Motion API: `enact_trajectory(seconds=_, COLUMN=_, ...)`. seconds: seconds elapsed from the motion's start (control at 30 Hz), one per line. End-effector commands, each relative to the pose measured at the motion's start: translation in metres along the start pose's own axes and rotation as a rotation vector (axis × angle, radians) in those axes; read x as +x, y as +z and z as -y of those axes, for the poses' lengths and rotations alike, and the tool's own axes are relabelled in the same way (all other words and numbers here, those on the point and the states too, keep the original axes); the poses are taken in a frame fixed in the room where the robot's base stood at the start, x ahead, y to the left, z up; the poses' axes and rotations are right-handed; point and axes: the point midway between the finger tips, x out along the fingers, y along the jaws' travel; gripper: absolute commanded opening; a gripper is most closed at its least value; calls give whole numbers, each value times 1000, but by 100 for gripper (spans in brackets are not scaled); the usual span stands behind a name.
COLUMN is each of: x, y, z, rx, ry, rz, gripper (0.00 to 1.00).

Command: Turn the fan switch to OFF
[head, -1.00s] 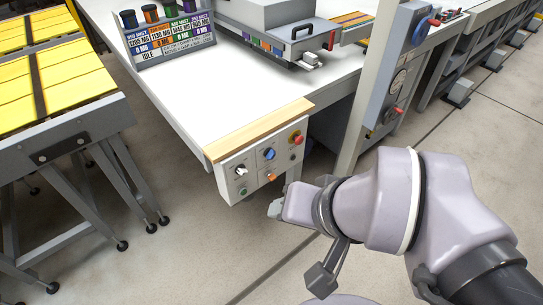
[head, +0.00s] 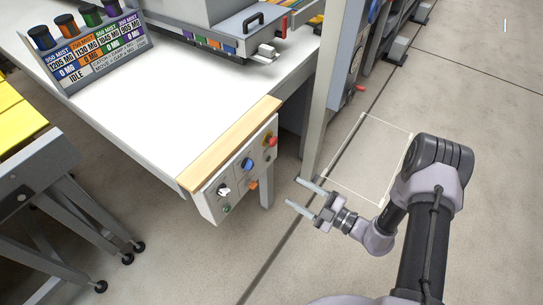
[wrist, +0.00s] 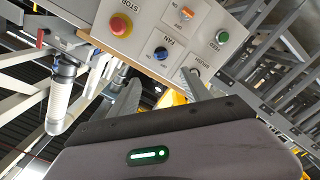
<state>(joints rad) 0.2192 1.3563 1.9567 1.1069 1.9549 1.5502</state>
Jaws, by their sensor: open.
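The blue fan switch (wrist: 161,53) is a round knob labelled FAN in the wrist view. It also shows in the head view (head: 247,164), on the grey-white control panel (head: 208,204) at the end of the table. Its exact setting is too small to tell. My gripper (head: 302,194) is open and empty, to the right of the panel, with its fingers pointing toward it and a gap between. In the wrist view my two fingers (wrist: 160,84) reach up toward the panel's lower edge, below the fan switch, apart and holding nothing.
Around the fan switch are a red STOP button (wrist: 121,24), an orange switch (wrist: 185,13), a green FEED button (wrist: 222,36) and a black-and-white brush knob (head: 223,190). A grey post (head: 323,100) stands behind the gripper. Open floor lies right of the table.

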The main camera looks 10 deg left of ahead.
Motion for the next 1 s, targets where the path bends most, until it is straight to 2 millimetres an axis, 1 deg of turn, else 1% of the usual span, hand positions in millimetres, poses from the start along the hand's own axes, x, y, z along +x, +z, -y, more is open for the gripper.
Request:
enact_trajectory(seconds=0.07, x=11, y=1, z=2, rx=5, ry=0, rz=-1, gripper=56)
enact_trajectory(seconds=0.17, x=36, y=1, z=4, rx=1, ry=-4, rz=-5, gripper=56)
enact_trajectory(seconds=0.4, x=110, y=0, z=5, rx=-2, ry=-5, rz=-6, gripper=56)
enact_trajectory(seconds=0.5, x=136, y=0, z=4, rx=-2, ry=-5, rz=-6, gripper=56)
enact_trajectory(seconds=0.6, x=155, y=0, z=3, rx=-2, ry=-3, rz=-5, gripper=56)
enact_trajectory(seconds=0.7, x=166, y=0, z=3, rx=-2, ry=-3, rz=-3, gripper=56)
enact_trajectory(seconds=0.77, x=170, y=-1, z=2, rx=-1, ry=-2, rz=-2, gripper=56)
enact_trajectory(seconds=1.0, x=172, y=-1, z=2, rx=-1, ry=-3, rz=-2, gripper=56)
